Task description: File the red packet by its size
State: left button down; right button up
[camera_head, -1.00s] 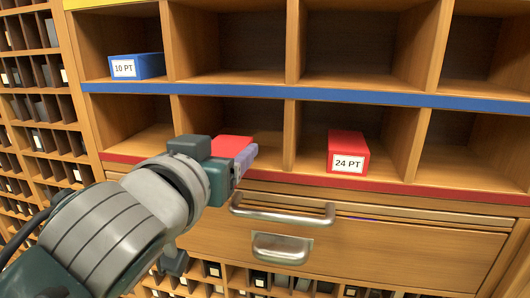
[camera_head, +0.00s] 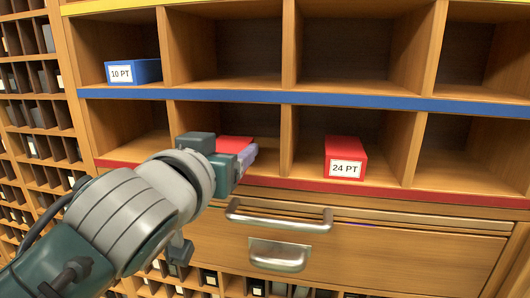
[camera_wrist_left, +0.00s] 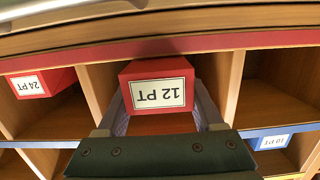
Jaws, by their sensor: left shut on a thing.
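The red packet (camera_head: 235,144) is held by my left gripper (camera_head: 244,158) at the mouth of the second compartment from the left in the lower row, above the red strip. In the left wrist view the red packet (camera_wrist_left: 158,68) lies between the two fingers, its label reading "12 PT" upside down. The gripper is shut on its sides. In the head view the gripper hides much of the packet, and I cannot tell whether it rests on the shelf floor. My right gripper is not in view.
A red "24 PT" packet (camera_head: 346,152) stands one compartment to the right. A blue "10 PT" packet (camera_head: 134,71) stands in the upper row at left, above the blue strip (camera_head: 330,99). A drawer handle (camera_head: 280,217) juts out below. Other visible compartments look empty.

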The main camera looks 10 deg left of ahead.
aim_at(235, 138)
pick_arm(q)
jog(key=shift+w+d+r+b, duration=0.15)
jog(key=shift+w+b, duration=0.95)
jog(key=shift+w, duration=1.2)
grip_release()
jog(key=shift+f, duration=0.2)
jog(key=shift+s+r+p, duration=0.2)
jog(key=shift+s+p, duration=0.2)
jog(key=shift+s, duration=0.1)
jog(key=s+p, duration=0.1)
jog(key=s, duration=0.1)
jog(key=s+p, duration=0.1)
jog(key=s, duration=0.2)
jog(key=s+r+p, duration=0.1)
jog(key=s, duration=0.2)
jog(key=shift+a+r, duration=0.1)
jog(key=shift+a, duration=0.15)
jog(key=shift+s, duration=0.4)
jog(key=shift+r, duration=0.1)
